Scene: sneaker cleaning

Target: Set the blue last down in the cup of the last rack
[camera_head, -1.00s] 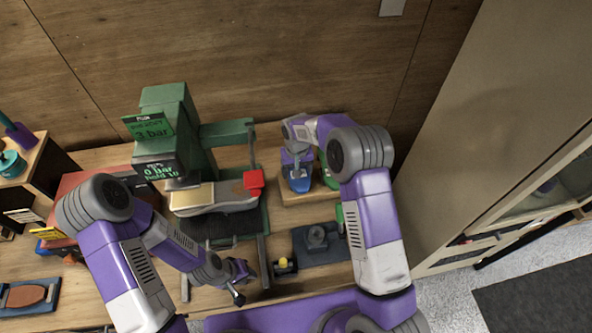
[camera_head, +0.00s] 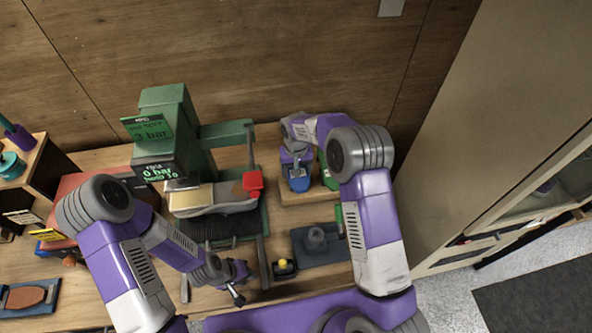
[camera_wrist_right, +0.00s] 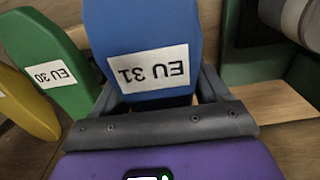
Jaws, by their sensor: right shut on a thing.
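The blue last (camera_head: 299,183), labelled EU 31, is held in my right gripper (camera_head: 298,165) over the wooden last rack (camera_head: 295,199). In the right wrist view the blue last (camera_wrist_right: 145,40) stands between the two dark fingers of that gripper (camera_wrist_right: 155,92), which is shut on it. Its lower end and the cup under it are hidden, so I cannot tell whether it touches the rack. A green last (camera_wrist_right: 52,66), labelled EU 30, stands beside it. My left gripper (camera_head: 241,283) is open and empty above the table's front.
A yellow last (camera_wrist_right: 25,103) stands beyond the green one. A green press (camera_head: 165,110) with a shoe (camera_head: 215,205) and a red-ended lever (camera_head: 253,180) stands left of the rack. A dark plate (camera_head: 318,253) with a knob lies in front of the rack.

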